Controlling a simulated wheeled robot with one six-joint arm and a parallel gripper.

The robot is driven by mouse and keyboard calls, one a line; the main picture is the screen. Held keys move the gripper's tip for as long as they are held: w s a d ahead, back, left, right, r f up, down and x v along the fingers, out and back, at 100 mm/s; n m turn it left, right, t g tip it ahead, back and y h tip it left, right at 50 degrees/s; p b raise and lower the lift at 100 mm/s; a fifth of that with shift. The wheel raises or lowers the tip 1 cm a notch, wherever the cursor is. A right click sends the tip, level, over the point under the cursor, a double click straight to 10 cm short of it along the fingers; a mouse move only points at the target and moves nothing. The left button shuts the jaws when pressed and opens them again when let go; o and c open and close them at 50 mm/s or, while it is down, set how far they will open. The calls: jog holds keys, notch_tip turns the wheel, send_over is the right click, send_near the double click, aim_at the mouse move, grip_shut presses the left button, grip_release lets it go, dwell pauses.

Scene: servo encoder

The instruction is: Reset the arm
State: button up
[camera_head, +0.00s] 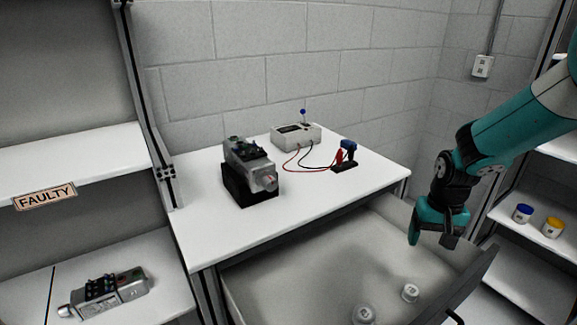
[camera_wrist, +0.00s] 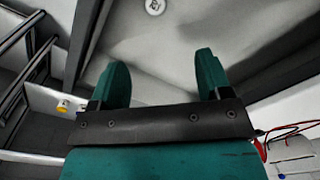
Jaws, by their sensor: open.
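My arm (camera_head: 515,130) is teal and black and reaches in from the upper right in the head view. My gripper (camera_head: 430,240) hangs down over the right part of the open drawer. In the wrist view my gripper (camera_wrist: 162,75) shows two teal fingers spread apart with nothing between them. Below them, the drawer (camera_wrist: 180,50) holds a small round clear object (camera_wrist: 155,6).
A servo unit (camera_head: 252,170) sits on a black block on the white table (camera_head: 205,225), beside a meter box (camera_head: 296,134) with red and black leads. Another servo unit (camera_head: 105,292) lies on the shelf below the FAULTY label (camera_head: 45,196). Blue and yellow jars (camera_head: 522,213) stand at right.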

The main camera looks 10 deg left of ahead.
jog(key=s+a+r+n+y, duration=0.1)
jog(key=s+a+r+n, duration=0.1)
jog(key=s+a+r, duration=0.35)
jog(key=s+a+r+n+y, duration=0.1)
jog(key=s+a+r+n, duration=0.15)
jog(key=s+r, duration=0.5)
jog(key=s+a+r+n+y, duration=0.1)
jog(key=s+r, duration=0.1)
jog(key=s, duration=0.5)
jog(key=s+a+r+n+y, duration=0.1)
jog(key=s+a+r+n, duration=0.1)
jog(key=s, duration=0.6)
jog(key=shift+s+a+r, duration=0.25)
jog(key=shift+r, duration=0.5)
